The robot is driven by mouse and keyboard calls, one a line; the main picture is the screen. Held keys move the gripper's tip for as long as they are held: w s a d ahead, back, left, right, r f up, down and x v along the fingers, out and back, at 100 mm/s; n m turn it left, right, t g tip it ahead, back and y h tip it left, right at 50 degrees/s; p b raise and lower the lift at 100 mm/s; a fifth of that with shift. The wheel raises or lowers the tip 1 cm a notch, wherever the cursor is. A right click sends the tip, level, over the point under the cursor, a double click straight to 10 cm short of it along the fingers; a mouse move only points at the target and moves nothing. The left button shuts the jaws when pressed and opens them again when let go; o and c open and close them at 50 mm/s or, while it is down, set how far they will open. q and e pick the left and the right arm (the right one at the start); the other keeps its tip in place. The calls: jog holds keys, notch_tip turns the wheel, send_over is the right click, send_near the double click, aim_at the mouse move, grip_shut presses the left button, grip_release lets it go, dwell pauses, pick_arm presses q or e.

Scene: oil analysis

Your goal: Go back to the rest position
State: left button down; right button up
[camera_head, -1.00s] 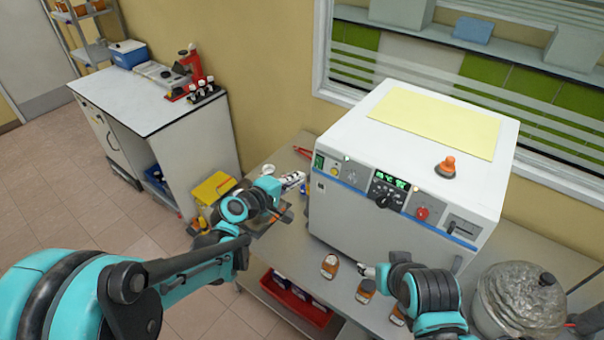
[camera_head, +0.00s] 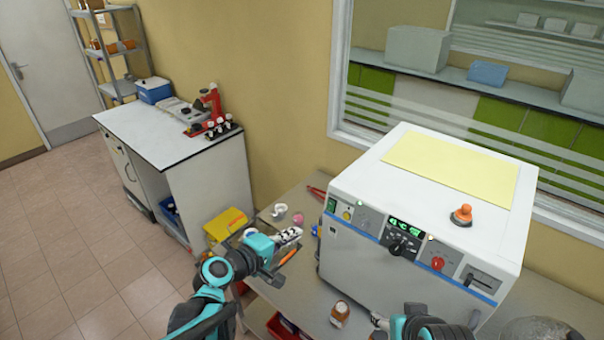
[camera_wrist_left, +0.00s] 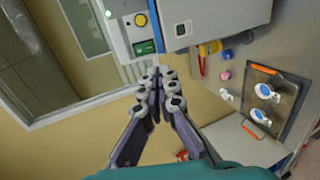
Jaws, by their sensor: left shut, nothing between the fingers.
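My left gripper (camera_head: 290,236) is in front of the left side of the white analysis machine (camera_head: 345,250), above the bench, apart from the machine. In the left wrist view its fingers (camera_wrist_left: 163,78) are together with nothing between them. My right gripper (camera_head: 377,320) is low in the head view, in front of the machine. It is small and partly cut off by my arm, and I cannot tell if its fingers are open or shut.
A bottle (camera_head: 340,313) with an orange label stands on the bench near my right gripper. A tray (camera_wrist_left: 272,98) with orange handles lies on the bench by my left gripper. A yellow bin (camera_head: 226,224) stands behind left. A white cabinet (camera_head: 150,138) is farther left, with open floor before it.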

pick_arm(q)
jog(key=s+a+f+m+g+y+b, duration=0.2)
jog(key=s+a+f+m+y+b, duration=0.2)
jog(key=s+f+b, duration=0.5)
jog(key=s+a+f+m+g+y+b, duration=0.2)
jog(key=s+a+f+m+y+b, duration=0.2)
jog(key=s+f+b, duration=0.5)
jog(key=s+a+f+m, duration=0.1)
jog(key=a+f+m, duration=0.1)
jog(key=a+f, duration=0.1)
jog(key=shift+s+a+f+m, duration=0.15)
jog(key=shift+s+a+m, duration=0.05)
jog(key=shift+a+m, duration=0.2)
